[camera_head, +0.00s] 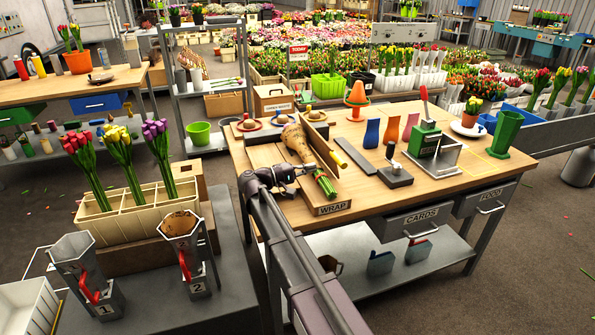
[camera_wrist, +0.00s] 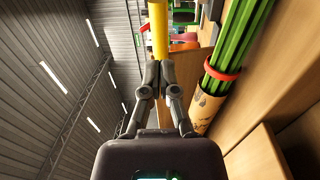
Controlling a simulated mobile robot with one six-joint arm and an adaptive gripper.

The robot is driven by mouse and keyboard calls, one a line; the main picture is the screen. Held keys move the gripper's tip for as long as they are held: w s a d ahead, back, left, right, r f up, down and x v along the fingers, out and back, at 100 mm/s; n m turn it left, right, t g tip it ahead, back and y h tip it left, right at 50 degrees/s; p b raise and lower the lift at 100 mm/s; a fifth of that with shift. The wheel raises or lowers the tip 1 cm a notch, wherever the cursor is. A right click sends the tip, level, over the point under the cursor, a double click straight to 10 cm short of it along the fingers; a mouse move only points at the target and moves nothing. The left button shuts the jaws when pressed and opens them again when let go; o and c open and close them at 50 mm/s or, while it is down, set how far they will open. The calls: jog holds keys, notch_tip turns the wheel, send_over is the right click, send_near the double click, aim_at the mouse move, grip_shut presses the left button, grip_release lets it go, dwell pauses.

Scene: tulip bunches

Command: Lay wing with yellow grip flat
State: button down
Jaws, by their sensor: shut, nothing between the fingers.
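The wing (camera_head: 320,146) is a wooden board standing raised along the right side of the WRAP station (camera_head: 330,209) in the head view. Its yellow grip (camera_head: 339,158) is on its upper edge; in the wrist view the yellow grip (camera_wrist: 158,32) is a bar just beyond my fingertips. My gripper (camera_wrist: 160,66) is shut and empty, its fingertips close to the end of the grip; I cannot tell whether they touch it. A paper-wrapped bunch (camera_head: 297,143) with green stems (camera_wrist: 238,45) and a red band lies in the station, left of the wing.
An orange cone (camera_head: 356,97) stands behind. Bare tabletop (camera_head: 365,192) lies right of the wing.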

aim_at(336, 161)
jog(key=x, duration=0.6)
jog(key=shift+d, duration=0.2)
jog(key=shift+d, duration=0.1)
